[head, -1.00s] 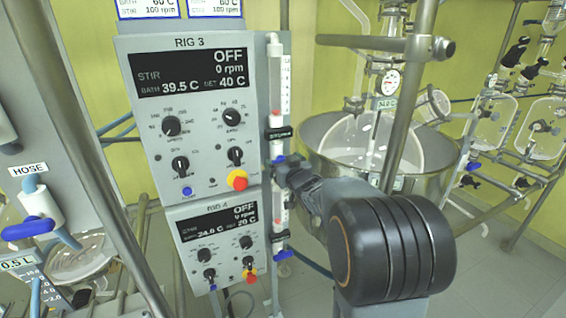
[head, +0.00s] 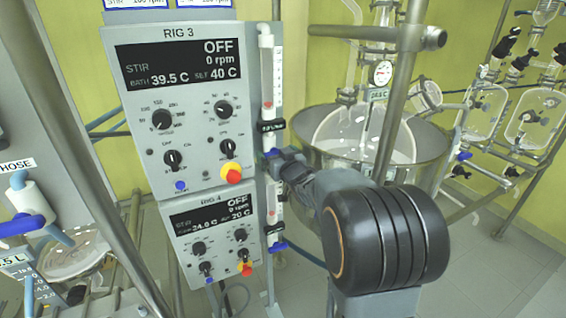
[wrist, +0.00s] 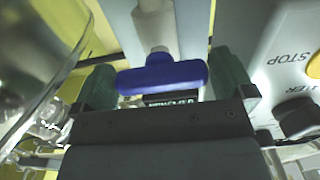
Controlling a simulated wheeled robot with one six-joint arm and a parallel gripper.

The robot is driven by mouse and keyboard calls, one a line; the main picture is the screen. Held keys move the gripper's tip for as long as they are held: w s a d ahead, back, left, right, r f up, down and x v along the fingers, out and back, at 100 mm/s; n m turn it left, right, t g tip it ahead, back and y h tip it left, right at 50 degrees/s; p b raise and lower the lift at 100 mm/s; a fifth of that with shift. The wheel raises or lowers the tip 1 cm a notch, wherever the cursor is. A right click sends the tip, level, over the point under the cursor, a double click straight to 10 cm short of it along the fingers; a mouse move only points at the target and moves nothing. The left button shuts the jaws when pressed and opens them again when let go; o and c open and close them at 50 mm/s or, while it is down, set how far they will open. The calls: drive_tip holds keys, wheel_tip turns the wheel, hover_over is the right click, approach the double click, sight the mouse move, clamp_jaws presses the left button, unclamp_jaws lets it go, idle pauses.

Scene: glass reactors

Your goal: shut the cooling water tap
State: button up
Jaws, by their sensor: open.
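A blue tap handle (wrist: 162,76) shows in the wrist view on a pale vertical tube, lying crosswise to it. My gripper (wrist: 164,80) is open, with one green fingertip on each side of the handle. Small gaps seem to show, and I cannot tell whether either finger touches it. In the head view, my gripper (head: 279,160) is at the lower end of the flow tube (head: 267,80) beside the RIG 3 panel. Only a bit of the blue tap shows there; my gripper and arm hide the rest.
The RIG 3 panel (head: 185,135) is close on the left, with knobs and a red-and-yellow stop button (head: 231,172). The RIG 4 panel (head: 213,235) and another blue tap (head: 278,247) sit below. A steel bath (head: 312,130) with glassware and a metal post (head: 398,100) stand to the right.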

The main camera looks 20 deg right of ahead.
drive_tip(key=s, duration=1.3)
drive_tip(key=shift+s+b, duration=0.25)
drive_tip(key=shift+b, duration=0.05)
drive_tip(key=s+d+f+m+g+h, duration=0.3)
drive_tip(key=s+d+f+g+h, duration=0.15)
drive_tip(key=s+f+g, duration=0.4)
drive_tip(key=s+a+f+n+g+y+p, duration=0.1)
drive_tip(key=s+a+n+g+y+p, duration=0.1)
drive_tip(key=a, duration=1.4)
drive_tip(key=s+n+g+y, duration=0.1)
drive_tip(key=s+g+y, duration=0.1)
drive_tip(key=s+g, duration=0.1)
drive_tip(key=shift+s+g, duration=0.2)
drive_tip(key=shift+g, duration=0.25)
drive_tip(key=shift+a+y, duration=0.1)
drive_tip(key=shift+y, duration=0.15)
